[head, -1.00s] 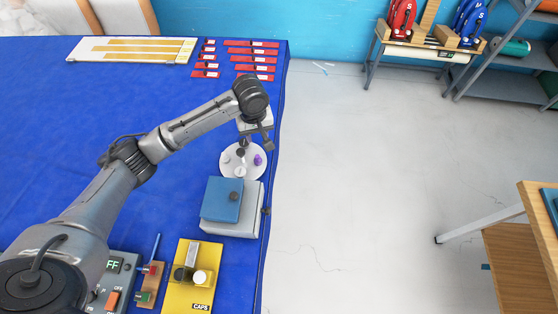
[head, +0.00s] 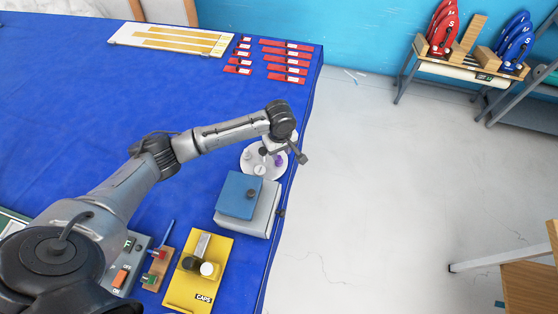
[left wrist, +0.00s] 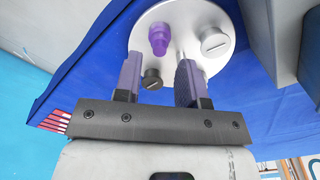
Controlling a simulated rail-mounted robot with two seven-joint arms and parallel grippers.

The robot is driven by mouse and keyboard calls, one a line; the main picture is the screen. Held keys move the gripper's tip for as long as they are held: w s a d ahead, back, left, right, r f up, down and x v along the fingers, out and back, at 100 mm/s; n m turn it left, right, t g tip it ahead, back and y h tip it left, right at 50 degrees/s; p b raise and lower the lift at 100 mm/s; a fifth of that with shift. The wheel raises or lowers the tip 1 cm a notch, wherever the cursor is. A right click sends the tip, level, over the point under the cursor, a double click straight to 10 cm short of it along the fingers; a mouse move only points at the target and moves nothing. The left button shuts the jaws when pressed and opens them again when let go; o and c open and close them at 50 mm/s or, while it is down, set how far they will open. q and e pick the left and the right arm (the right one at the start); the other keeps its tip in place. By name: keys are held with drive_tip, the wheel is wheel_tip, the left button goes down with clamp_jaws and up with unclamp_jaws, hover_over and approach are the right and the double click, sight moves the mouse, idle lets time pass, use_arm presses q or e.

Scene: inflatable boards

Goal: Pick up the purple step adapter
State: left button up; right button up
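The purple step adapter (left wrist: 160,38) stands on a round white plate (left wrist: 198,15) and shows whole in the left wrist view. In the head view the adapter (head: 279,160) is a small purple spot on the plate (head: 248,166), close to my left wrist. A dark adapter (left wrist: 151,79) and a pale slotted one (left wrist: 214,43) share the plate. My right gripper is not in view.
A grey box with a blue lid (head: 238,193) stands right in front of the plate. A yellow CAPS tray (head: 187,282) is nearer me. Red tags (head: 285,60) and a pale board (head: 170,38) lie farther back. The blue table's right edge is close to the plate.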

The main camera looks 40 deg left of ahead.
sight(279, 157)
use_arm(q)
drive_tip(key=shift+a+f, duration=0.15)
drive_tip(key=shift+f, duration=1.2)
drive_tip(key=shift+a+f, duration=0.1)
drive_tip(key=shift+f, duration=1.25)
clamp_jaws()
